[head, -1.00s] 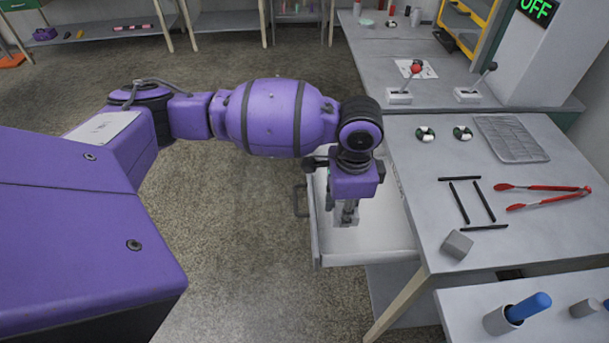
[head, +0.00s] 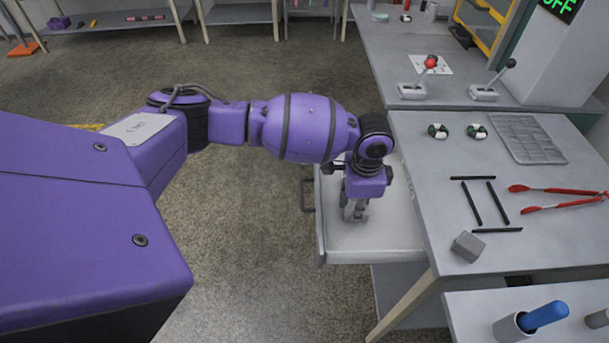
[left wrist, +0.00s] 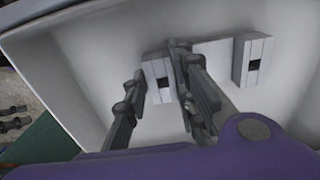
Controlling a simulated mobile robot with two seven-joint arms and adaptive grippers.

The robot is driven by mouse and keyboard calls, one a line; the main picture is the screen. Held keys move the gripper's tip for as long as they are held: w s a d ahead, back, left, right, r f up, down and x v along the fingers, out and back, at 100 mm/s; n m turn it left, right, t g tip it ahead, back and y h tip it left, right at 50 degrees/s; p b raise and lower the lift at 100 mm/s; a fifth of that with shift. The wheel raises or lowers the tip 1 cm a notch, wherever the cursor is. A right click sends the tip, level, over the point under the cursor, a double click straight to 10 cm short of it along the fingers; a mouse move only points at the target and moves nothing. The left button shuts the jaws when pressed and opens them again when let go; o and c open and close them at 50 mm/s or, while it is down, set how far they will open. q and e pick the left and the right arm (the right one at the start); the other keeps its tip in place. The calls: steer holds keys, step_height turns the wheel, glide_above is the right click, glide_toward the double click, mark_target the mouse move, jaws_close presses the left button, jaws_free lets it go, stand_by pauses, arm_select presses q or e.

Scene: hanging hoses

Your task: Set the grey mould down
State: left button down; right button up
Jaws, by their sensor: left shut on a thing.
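My left gripper (head: 355,212) points down into the open white drawer (head: 385,240) under the right-hand table. In the left wrist view its fingers (left wrist: 160,68) are shut on a light grey block with a dark square hole (left wrist: 157,77), which I take for the grey mould. The block is low over the drawer floor or touching it; I cannot tell which. A similar grey block with a hole (left wrist: 252,60) stands to its right in the drawer. The fingers hide part of the held block. My right gripper is not in view.
The table (head: 420,165) beside the drawer holds a grey cube (head: 467,246), black rods (head: 470,205), red tongs (head: 555,190), two round pieces (head: 438,131) and a grey grid tray (head: 527,138). The drawer front has bare floor room.

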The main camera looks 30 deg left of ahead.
arm_select(q)
steer(key=c, duration=1.5)
jaws_free()
steer(key=shift+o, duration=0.2)
steer(key=shift+r, duration=0.1)
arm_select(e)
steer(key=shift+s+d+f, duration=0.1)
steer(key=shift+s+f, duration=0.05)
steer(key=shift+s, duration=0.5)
arm_select(q)
step_height(320, 180, up, 12)
steer(key=p, duration=0.1)
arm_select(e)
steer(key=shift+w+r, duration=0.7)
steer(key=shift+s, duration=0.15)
